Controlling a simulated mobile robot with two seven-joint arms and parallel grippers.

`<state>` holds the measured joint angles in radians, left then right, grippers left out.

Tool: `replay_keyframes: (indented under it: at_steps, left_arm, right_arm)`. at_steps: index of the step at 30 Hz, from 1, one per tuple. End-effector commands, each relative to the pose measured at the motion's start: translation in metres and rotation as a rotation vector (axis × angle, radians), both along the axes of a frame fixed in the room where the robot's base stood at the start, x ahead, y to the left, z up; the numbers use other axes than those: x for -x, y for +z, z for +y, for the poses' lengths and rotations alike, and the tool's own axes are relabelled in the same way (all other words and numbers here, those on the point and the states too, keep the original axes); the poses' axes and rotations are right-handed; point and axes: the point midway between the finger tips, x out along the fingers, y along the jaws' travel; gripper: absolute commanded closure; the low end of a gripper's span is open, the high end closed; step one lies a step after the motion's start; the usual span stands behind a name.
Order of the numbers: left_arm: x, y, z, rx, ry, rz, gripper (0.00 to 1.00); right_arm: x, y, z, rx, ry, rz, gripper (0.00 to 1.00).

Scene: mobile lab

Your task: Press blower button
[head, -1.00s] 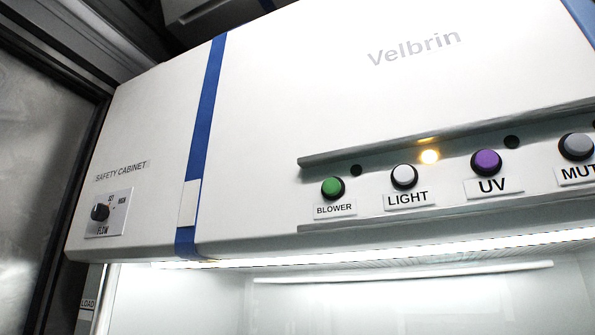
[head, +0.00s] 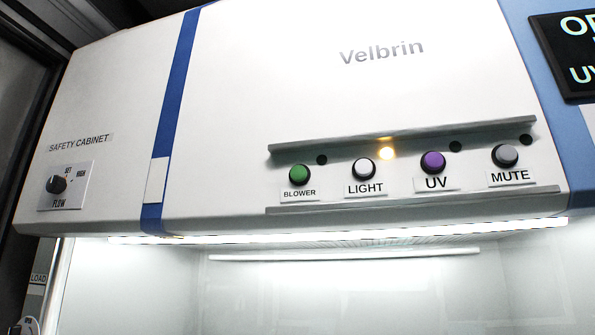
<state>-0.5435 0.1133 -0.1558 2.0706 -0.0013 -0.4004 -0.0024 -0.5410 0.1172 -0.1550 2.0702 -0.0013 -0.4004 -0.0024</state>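The blower button (head: 299,174) is a round green push button in a dark ring, at the left end of the button row on the white safety cabinet (head: 330,90). A "BLOWER" label (head: 299,194) sits just below it. Nothing covers the button. Neither of my grippers shows in the head view.
To the right stand a white LIGHT button (head: 363,169), a purple UV button (head: 432,163) and a grey MUTE button (head: 505,156). An amber lamp (head: 387,153) glows above. A flow knob (head: 57,184) is at left, a dark display (head: 568,55) at right.

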Motion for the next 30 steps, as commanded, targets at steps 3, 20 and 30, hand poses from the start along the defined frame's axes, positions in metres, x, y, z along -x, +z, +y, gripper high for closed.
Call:
replay_keyframes:
  at_steps: [3, 20, 30]
  left_arm:
    - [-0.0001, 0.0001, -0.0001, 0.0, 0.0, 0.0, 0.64]
    - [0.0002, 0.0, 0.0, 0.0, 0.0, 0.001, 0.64]
    - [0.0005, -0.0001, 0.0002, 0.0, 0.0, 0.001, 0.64]
  right_arm:
    - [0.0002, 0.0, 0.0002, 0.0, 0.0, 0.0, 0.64]
    - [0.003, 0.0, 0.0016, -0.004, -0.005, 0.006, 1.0]
    - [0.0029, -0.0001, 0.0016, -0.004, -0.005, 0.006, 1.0]
